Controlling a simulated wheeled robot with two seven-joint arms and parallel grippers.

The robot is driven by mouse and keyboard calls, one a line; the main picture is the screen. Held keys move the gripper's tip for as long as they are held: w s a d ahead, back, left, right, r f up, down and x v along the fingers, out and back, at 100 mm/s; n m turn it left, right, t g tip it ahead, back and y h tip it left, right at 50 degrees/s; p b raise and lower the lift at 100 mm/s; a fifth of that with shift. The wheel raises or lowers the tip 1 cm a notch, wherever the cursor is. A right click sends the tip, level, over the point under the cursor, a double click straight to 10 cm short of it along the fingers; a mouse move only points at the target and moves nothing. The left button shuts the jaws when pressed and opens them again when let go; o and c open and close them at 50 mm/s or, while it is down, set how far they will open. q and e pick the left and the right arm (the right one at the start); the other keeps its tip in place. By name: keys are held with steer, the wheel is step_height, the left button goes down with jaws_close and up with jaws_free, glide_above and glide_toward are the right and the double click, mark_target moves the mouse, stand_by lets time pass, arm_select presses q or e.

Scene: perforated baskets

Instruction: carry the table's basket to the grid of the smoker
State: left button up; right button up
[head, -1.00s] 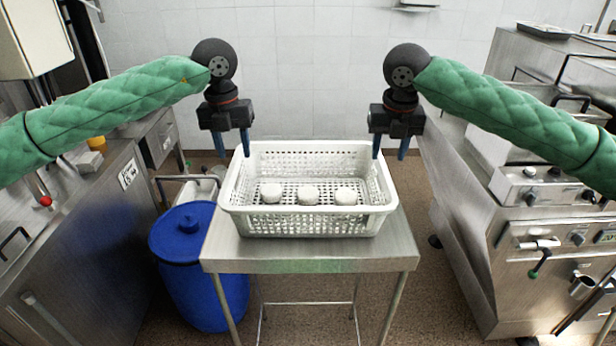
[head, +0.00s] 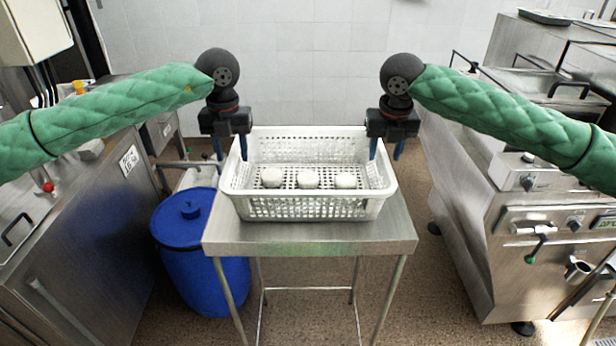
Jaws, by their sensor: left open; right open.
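A white perforated basket (head: 308,209) stands upright on a small steel table (head: 310,238), with three white round pieces (head: 308,179) on its floor. My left gripper (head: 231,149) is open and empty at the basket's left side wall; one finger shows over the basket and the other left of it. My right gripper (head: 386,150) is open and empty at the right side wall, one finger over the basket and one to its right. I cannot tell how far the fingers reach below the rim. No smoker grid can be made out for certain.
A blue lidded drum (head: 186,240) stands close to the table's left. A steel cabinet (head: 90,230) is at the left and a steel appliance with knobs (head: 540,230) at the right. A tiled wall (head: 310,60) is behind. Floor shows between the table and the right appliance.

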arm_select(q)
steer(key=shift+w+f, duration=0.25)
steer(key=shift+f, duration=0.95)
arm_select(e)
steer(key=shift+w+f, duration=0.2)
steer(key=shift+f, duration=0.4)
steer(key=shift+w+f, duration=0.2)
steer(key=shift+f, duration=0.4)
arm_select(q)
steer(key=shift+s, duration=0.15)
arm_select(e)
steer(key=shift+s, duration=0.15)
arm_select(q)
steer(key=shift+c, duration=0.2)
arm_select(e)
steer(key=shift+c, duration=0.2)
arm_select(q)
steer(key=c, duration=0.3)
arm_select(e)
steer(key=c, duration=0.3)
arm_select(q)
jaws_close()
arm_select(e)
jaws_close()
